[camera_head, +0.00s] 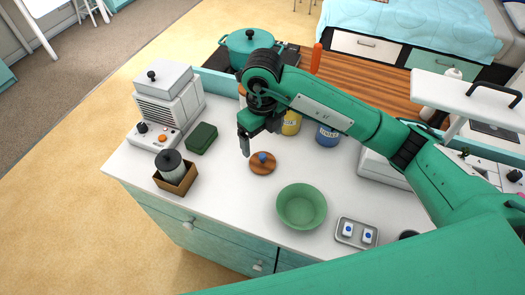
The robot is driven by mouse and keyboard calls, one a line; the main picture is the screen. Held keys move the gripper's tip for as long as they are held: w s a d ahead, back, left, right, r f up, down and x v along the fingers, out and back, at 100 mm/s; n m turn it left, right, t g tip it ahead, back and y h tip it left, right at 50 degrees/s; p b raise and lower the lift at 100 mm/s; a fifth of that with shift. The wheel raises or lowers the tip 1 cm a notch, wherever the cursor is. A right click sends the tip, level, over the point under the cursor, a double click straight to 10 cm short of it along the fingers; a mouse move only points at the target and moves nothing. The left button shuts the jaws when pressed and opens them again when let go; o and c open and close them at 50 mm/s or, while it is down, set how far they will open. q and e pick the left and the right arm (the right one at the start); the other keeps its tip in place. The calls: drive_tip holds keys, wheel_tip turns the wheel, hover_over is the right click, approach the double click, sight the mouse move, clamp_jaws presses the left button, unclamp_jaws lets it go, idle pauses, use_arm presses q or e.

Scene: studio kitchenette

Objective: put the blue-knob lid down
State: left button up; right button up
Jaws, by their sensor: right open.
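The blue-knob lid (262,167) is a round brown wooden disc with a small blue knob on top. It lies flat on the white counter (226,200), behind and left of the green bowl. My right gripper (257,138) is just behind the lid in the picture, pointing down. It is open with nothing between its fingers, and the lid looks apart from it. The wrist hides part of the counter behind. My left gripper is not in view.
A green bowl (302,207), a small tray (345,232), a yellow canister (291,124) and a blue canister (327,136) stand nearby. Left are a dark green box (201,138), a jar in a wooden box (172,170) and a white appliance (165,105). The counter's front middle is clear.

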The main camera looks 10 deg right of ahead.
sight(263, 155)
drive_tip(key=shift+r, duration=1.65)
